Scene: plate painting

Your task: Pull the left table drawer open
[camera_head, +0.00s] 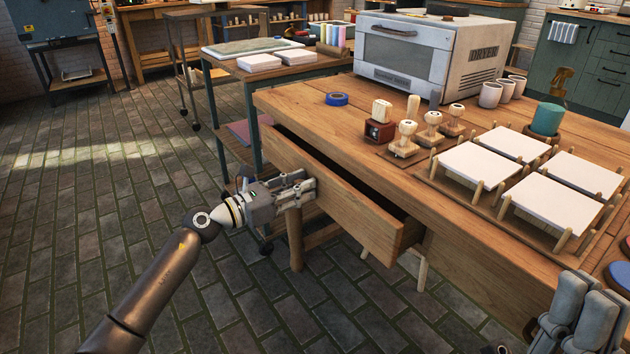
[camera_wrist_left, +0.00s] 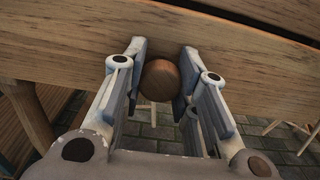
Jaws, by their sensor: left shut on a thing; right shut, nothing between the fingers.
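The left table drawer (camera_head: 335,189) is a wooden drawer standing partly out from the front of the wooden table (camera_head: 450,215). A dark gap shows between its front and the table. My left gripper (camera_head: 303,186) is at the outer face of the drawer front. In the left wrist view my left gripper (camera_wrist_left: 160,85) has its fingers on either side of a round wooden knob (camera_wrist_left: 160,80) and is shut on it. The drawer front (camera_wrist_left: 200,50) fills the upper part of that view. My right gripper (camera_head: 575,318) is at the lower right, shut and empty, partly cut off by the frame edge.
On the tabletop stand wooden stamps (camera_head: 407,140), a blue tape roll (camera_head: 337,99), a white oven (camera_head: 430,52), cups (camera_head: 491,94) and several white tiles on wooden racks (camera_head: 480,168). The tiled floor (camera_head: 100,220) left of the drawer is clear.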

